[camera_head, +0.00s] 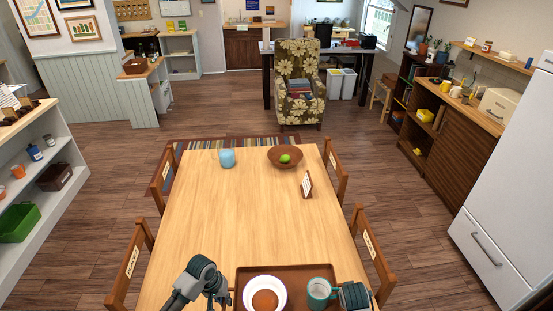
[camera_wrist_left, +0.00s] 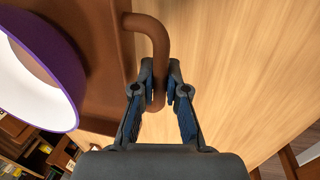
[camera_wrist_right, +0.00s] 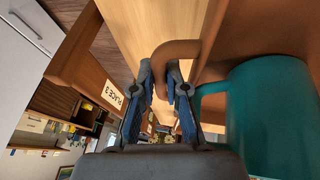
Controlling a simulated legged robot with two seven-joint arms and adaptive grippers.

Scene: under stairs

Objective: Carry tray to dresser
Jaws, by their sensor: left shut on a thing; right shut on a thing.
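The brown tray (camera_head: 296,271) is at the near end of the wooden table, cut off by the bottom edge of the head view. It carries a white bowl (camera_head: 250,293) with brown contents and a teal mug (camera_head: 320,290). My left gripper (camera_head: 224,297) is shut on the tray's left handle (camera_wrist_left: 158,45); the bowl shows a purple outside in the left wrist view. My right gripper (camera_wrist_right: 165,80) is shut on the right handle (camera_wrist_right: 172,50), beside the mug. I cannot tell whether the tray touches the table. A long wooden cabinet (camera_head: 440,152) at right may be the dresser.
Chairs (camera_head: 372,262) line both sides. Floor is open left and right of them. A white fridge (camera_head: 505,210) stands at right, shelves (camera_head: 55,170) at left.

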